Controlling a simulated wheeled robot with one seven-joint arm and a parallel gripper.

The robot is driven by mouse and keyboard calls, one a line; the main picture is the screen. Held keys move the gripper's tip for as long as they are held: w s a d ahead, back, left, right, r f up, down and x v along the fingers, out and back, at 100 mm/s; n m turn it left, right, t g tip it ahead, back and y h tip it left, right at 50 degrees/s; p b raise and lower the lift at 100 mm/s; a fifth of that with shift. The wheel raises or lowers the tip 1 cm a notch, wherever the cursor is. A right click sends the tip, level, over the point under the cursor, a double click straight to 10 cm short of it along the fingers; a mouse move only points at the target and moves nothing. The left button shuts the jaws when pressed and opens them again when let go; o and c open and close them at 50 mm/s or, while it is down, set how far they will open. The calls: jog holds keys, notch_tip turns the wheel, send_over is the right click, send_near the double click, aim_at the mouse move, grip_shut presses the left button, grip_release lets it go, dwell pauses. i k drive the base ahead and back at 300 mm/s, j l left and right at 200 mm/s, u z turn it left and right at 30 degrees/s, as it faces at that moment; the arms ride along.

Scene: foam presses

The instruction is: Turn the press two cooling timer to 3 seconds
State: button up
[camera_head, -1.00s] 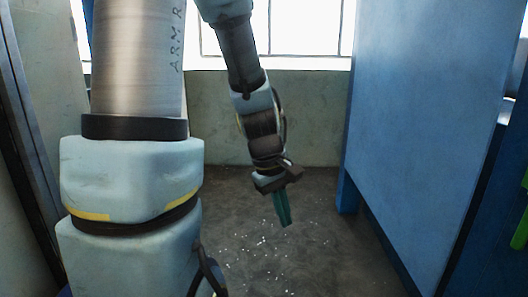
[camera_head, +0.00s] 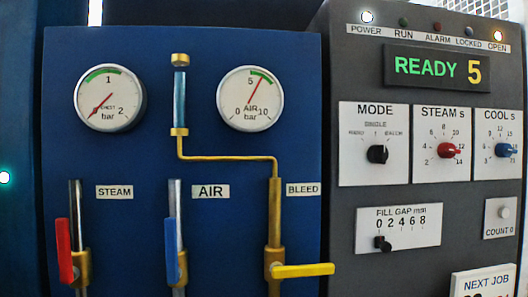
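The cooling timer, labelled COOL s, is a white plate (camera_head: 483,172) at the right of the grey control panel. Its blue knob (camera_head: 506,150) is at the middle of a scale from 3 at lower left to 15 at the right. The knob's pointer seems to face right, but it is too small to read surely. No press number shows. The display (camera_head: 437,69) reads READY 5, and the POWER and OPEN lamps are lit. My gripper is not in this view, so its state is hidden.
Beside COOL are the red STEAM s knob (camera_head: 447,150), black MODE knob (camera_head: 377,154) and FILL GAP slider (camera_head: 381,243). The blue panel (camera_head: 138,170) at left has two gauges, a red lever (camera_head: 65,250), a blue lever (camera_head: 171,250) and a yellow bleed lever (camera_head: 303,270) jutting right.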

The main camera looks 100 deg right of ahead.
aim_at(503, 150)
jog(key=k+j+z, duration=0.15)
jog(key=k, duration=0.7)
jog(key=k+j+z, duration=0.15)
jog(key=k, duration=0.75)
